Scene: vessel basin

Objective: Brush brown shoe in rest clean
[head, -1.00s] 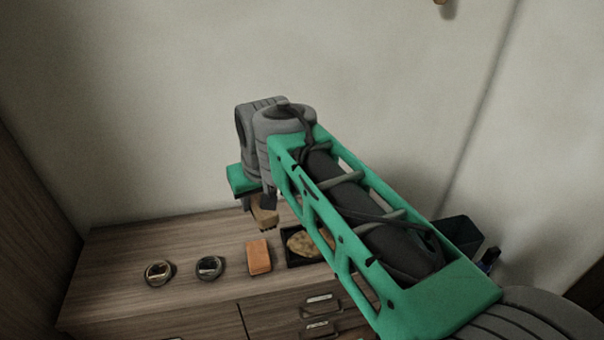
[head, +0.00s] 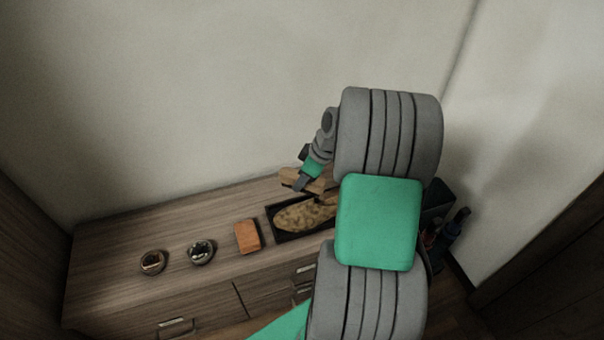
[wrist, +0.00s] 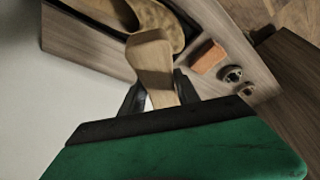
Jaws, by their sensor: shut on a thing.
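The brown shoe (head: 303,215) lies in a dark tray-like rest (head: 272,224) on the wooden cabinet top; its surface looks mottled with lighter patches. In the wrist view the shoe (wrist: 160,20) shows at the top, partly cut off. My gripper (head: 300,183) is shut on a wooden brush (head: 322,183), held just above the back of the shoe. The brush's wooden body (wrist: 150,60) also shows in the wrist view, between the dark fingers. My arm hides the right end of the shoe and rest, and I cannot tell whether the brush touches the shoe.
An orange-brown block (head: 247,237) sits left of the rest. Two small round tins (head: 153,262) (head: 201,252) stand further left. Dark bin and bottles (head: 452,230) are at the right of the cabinet.

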